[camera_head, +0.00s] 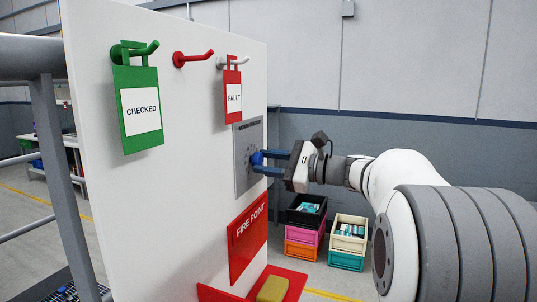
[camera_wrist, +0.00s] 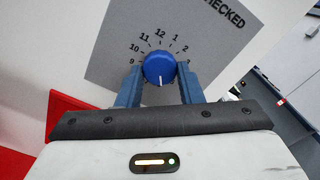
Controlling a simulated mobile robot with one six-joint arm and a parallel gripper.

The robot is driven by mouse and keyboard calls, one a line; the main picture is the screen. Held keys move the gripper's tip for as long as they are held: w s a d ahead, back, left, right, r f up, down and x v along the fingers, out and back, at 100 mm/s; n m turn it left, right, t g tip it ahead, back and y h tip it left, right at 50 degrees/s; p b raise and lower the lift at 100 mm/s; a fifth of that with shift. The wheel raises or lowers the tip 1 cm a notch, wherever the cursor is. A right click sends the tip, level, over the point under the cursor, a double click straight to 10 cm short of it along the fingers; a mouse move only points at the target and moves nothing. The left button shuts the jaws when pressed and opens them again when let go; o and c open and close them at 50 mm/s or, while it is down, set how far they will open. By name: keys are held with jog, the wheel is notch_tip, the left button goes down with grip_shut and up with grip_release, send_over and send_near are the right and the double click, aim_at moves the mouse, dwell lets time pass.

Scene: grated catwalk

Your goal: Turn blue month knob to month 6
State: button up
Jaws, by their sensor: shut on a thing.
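The blue month knob (camera_wrist: 159,66) sits on a grey dial plate (camera_wrist: 110,66) printed with month numbers. In the wrist view its white pointer line points straight down, opposite the 12, towards where 6 lies. The lower numbers are hidden by the knob and my gripper. My gripper (camera_wrist: 160,88) has its two blue fingers on either side of the knob, shut on it. In the head view the fingers (camera_head: 263,163) reach in from the right to the knob (camera_head: 257,158) on the plate (camera_head: 243,180), which is mounted on the white board.
The white board (camera_head: 190,190) carries a green CHECKED tag (camera_head: 138,110), a red FAULT tag (camera_head: 233,97), a bare red hook (camera_head: 192,58) and a red FIRE POINT sign (camera_head: 248,236). Stacked crates (camera_head: 306,220) stand on the floor behind. A railing (camera_head: 60,150) is at left.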

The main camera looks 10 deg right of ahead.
jog(key=shift+m+p, duration=0.35)
jog(key=shift+m, duration=0.25)
jog(key=o, duration=1)
jog(key=shift+c, duration=0.2)
jog(key=b+v, duration=0.1)
jog(key=v, duration=0.6)
jog(key=shift+s+d+b, duration=0.25)
jog(key=shift+d+b, duration=0.05)
jog(key=shift+b, duration=0.05)
